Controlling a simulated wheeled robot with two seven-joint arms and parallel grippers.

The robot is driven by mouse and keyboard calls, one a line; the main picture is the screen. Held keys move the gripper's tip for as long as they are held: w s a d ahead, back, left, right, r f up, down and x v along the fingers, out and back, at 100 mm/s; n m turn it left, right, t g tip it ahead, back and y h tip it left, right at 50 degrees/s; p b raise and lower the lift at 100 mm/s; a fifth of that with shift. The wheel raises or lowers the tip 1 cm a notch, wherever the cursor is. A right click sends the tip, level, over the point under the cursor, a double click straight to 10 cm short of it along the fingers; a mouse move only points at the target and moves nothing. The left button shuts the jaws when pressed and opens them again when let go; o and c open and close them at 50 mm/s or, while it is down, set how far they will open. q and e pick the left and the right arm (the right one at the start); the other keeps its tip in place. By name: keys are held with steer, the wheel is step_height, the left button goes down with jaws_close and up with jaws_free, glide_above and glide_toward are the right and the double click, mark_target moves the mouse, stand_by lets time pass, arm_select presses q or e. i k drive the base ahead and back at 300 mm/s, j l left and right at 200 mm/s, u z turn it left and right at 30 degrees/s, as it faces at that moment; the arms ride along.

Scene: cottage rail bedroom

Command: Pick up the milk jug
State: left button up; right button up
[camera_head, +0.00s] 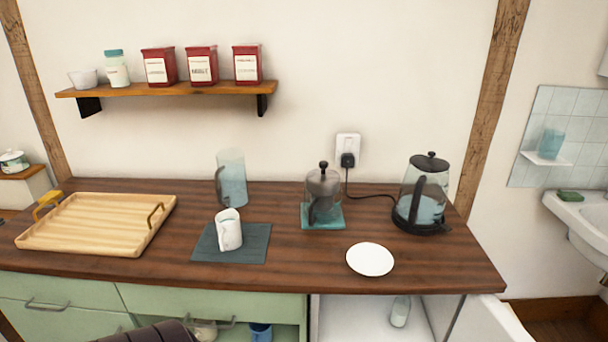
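The white milk jug (229,231) stands upright on a dark grey-green mat (258,244) near the front middle of the wooden counter. Nothing touches it from above. Neither of my grippers shows in the head view. A dark, ribbed part at the bottom left edge may be mine, but too little of it shows to tell.
A tall glass jug (233,180) stands just behind the mat. A wooden tray (85,245) lies at left. A French press (323,190), a white plate (370,259) and a kettle (424,197) stand to the right. Bare counter (290,265) lies in front.

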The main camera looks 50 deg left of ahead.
mark_target(227, 235)
steer(key=u, duration=2.15)
steer(key=i+j+z, duration=0.15)
steer(key=j, duration=0.2)
steer(key=i+j+z, duration=0.1)
steer(key=j, duration=0.25)
steer(key=i+j+z, duration=0.15)
steer(key=j, duration=0.25)
